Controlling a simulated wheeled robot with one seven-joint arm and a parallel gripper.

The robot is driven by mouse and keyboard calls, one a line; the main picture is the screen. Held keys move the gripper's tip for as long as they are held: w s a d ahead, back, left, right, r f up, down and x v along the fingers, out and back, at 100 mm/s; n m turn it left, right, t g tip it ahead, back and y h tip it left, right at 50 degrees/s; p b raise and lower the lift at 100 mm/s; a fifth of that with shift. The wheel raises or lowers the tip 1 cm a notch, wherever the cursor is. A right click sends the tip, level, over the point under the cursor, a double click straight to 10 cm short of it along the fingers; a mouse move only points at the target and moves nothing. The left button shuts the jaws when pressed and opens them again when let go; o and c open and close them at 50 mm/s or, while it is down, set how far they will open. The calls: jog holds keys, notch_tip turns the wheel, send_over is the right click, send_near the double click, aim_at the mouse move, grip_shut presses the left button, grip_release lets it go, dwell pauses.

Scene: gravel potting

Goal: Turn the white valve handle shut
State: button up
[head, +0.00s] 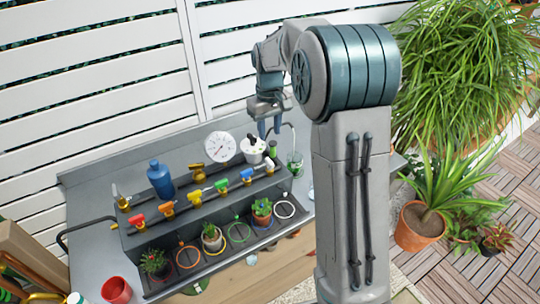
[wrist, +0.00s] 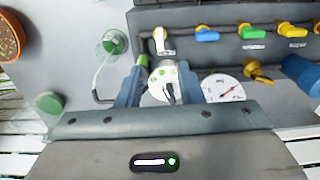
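The white valve handle (head: 270,163) is at the right end of a row of coloured valves in the head view. In the wrist view the white handle (wrist: 160,41) lies just beyond my fingertips and points across the row. My gripper (head: 270,134) hangs above and behind that end of the row. In the wrist view my gripper (wrist: 162,64) is open, with its two blue-grey fingers apart. A round white object with green marks (wrist: 162,86) shows between the fingers; it seems to be below them. I see no contact with the handle.
Blue (wrist: 207,34), green (wrist: 251,31) and yellow (wrist: 290,30) handles continue the row. A dial gauge (head: 220,146) and a blue bottle (head: 160,178) stand behind it. A glass with green contents (head: 295,162) is at the right. Small pots and coloured rings sit in the trough (head: 150,283) in front.

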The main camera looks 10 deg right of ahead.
aim_at(270, 161)
notch_tip(270, 161, down, 12)
jog(key=shift+r+p, duration=0.25)
jog(key=shift+p, duration=0.75)
grip_shut()
